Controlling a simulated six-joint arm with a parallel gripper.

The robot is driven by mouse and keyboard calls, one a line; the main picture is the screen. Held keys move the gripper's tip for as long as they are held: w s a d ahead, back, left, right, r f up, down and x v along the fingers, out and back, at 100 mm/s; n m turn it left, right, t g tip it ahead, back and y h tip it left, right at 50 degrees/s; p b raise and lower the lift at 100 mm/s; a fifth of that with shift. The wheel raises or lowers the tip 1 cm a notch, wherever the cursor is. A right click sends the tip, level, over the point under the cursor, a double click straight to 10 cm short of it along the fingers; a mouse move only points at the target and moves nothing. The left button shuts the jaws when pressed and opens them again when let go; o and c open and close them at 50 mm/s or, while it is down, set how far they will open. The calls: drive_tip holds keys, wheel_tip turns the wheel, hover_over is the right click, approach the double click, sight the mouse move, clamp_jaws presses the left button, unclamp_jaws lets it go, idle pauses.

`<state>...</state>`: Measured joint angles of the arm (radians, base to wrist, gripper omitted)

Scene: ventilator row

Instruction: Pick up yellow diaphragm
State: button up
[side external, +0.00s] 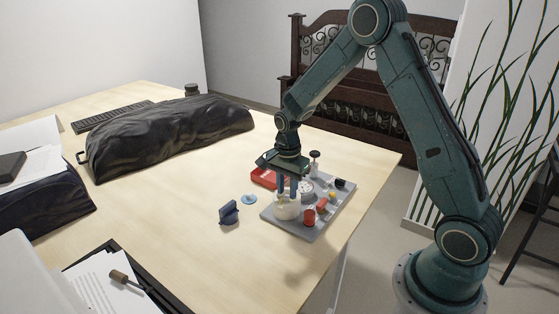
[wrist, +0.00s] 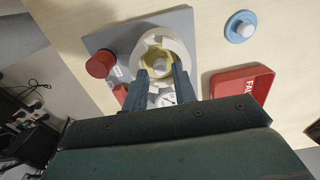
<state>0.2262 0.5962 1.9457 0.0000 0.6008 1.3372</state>
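The yellow diaphragm (wrist: 151,55) lies inside a cream round cup (wrist: 145,40) in the wrist view, with a pale knob (wrist: 161,65) at its middle. My gripper (wrist: 161,72) is open, its two dark fingers apart at the near side of the cup, one on each side of the knob. Contact with the knob cannot be told. The diaphragm is mostly hidden there by the cup wall and fingers.

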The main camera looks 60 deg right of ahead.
drive_tip(key=shift+f, duration=0.85)
clamp_jaws()
